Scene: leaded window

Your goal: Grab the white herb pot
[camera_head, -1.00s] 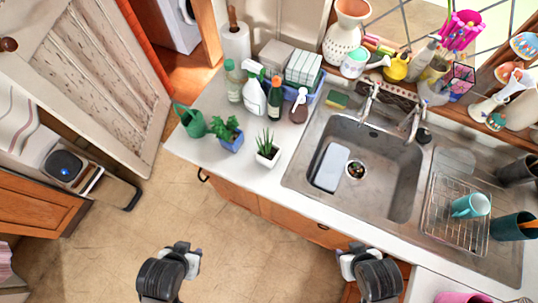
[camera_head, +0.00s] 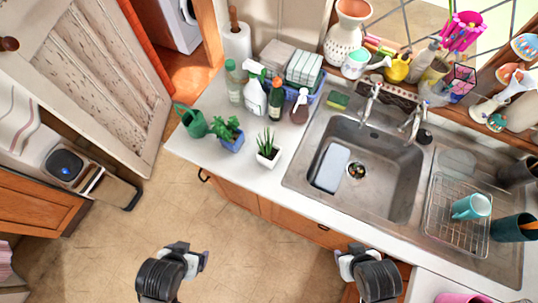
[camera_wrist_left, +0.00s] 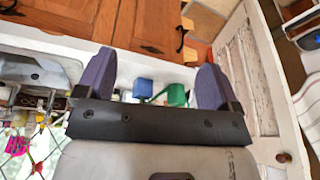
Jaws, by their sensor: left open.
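The white herb pot (camera_head: 268,158) holds a spiky green plant and stands upright on the counter, left of the sink, in the head view. My left gripper (camera_head: 198,259) is low in the head view, well short of the counter and apart from the pot. In the left wrist view its two purple-grey fingers (camera_wrist_left: 155,84) are spread with nothing between them in grasp. I cannot make out the white pot clearly in the wrist view. My right gripper (camera_head: 346,257) is at the lower right in the head view, away from the pot; its jaw state is unclear.
A blue pot (camera_head: 231,139) with a leafy plant and a green watering can (camera_head: 193,122) stand left of the white pot. Spray and soap bottles (camera_head: 255,97) stand behind it. The sink (camera_head: 383,150) is to its right. The counter's front edge by the pot is clear.

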